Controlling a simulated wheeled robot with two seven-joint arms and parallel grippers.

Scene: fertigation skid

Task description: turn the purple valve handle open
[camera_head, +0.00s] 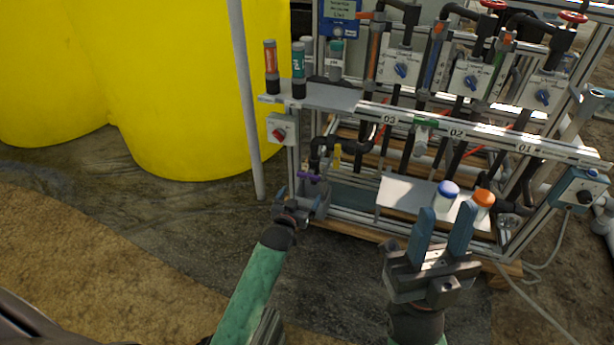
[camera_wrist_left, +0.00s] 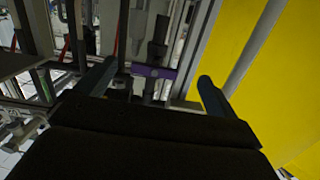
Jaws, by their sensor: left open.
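The purple valve handle (camera_head: 310,177) is a short bar at the lower left of the skid, below a black pipe and a yellow part. In the left wrist view the purple handle (camera_wrist_left: 155,71) lies crosswise in the gap between my fingertips, just beyond them. My left gripper (camera_head: 303,190) is open, just in front of and below the handle; it also shows in the left wrist view (camera_wrist_left: 157,73). I cannot tell whether a finger touches the handle. My right gripper (camera_head: 445,235) is open and empty, in front of the white shelf.
A white shelf (camera_head: 403,194) holds a blue-capped bottle (camera_head: 446,196) and an orange-capped bottle (camera_head: 480,204) near my right gripper. A grey post (camera_head: 245,100) and yellow tanks (camera_head: 190,90) stand left of the handle.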

